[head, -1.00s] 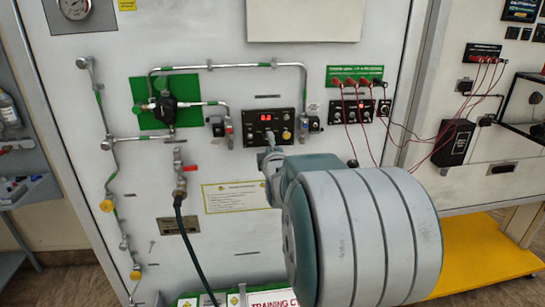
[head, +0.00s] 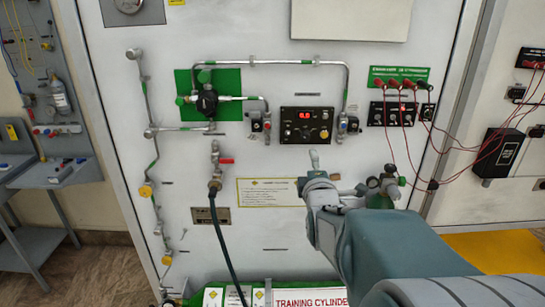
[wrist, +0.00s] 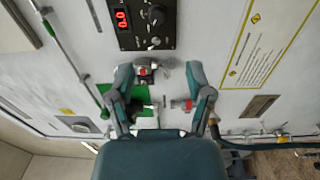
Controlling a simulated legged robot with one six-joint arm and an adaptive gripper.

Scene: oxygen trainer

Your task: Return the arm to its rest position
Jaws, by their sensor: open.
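My teal and grey arm (head: 400,250) reaches in from the lower right of the head view. My gripper (head: 321,172) is in front of the white training panel (head: 320,235), below the black control box (head: 306,126) with a red display. In the wrist view my gripper (wrist: 160,95) has its two fingers spread apart, with nothing between them. The panel's valves and green plate show beyond the fingers. I cannot tell the exact gap between the fingertips and the panel.
A grey-green valve fitting (head: 383,188) stands just right of my gripper. A dark hose (head: 222,235) hangs from a red-handled valve (head: 216,165). Red leads (head: 412,140) hang at the right. Grey shelves (head: 55,175) stand at the left. A training cylinder sign (head: 310,298) is low down.

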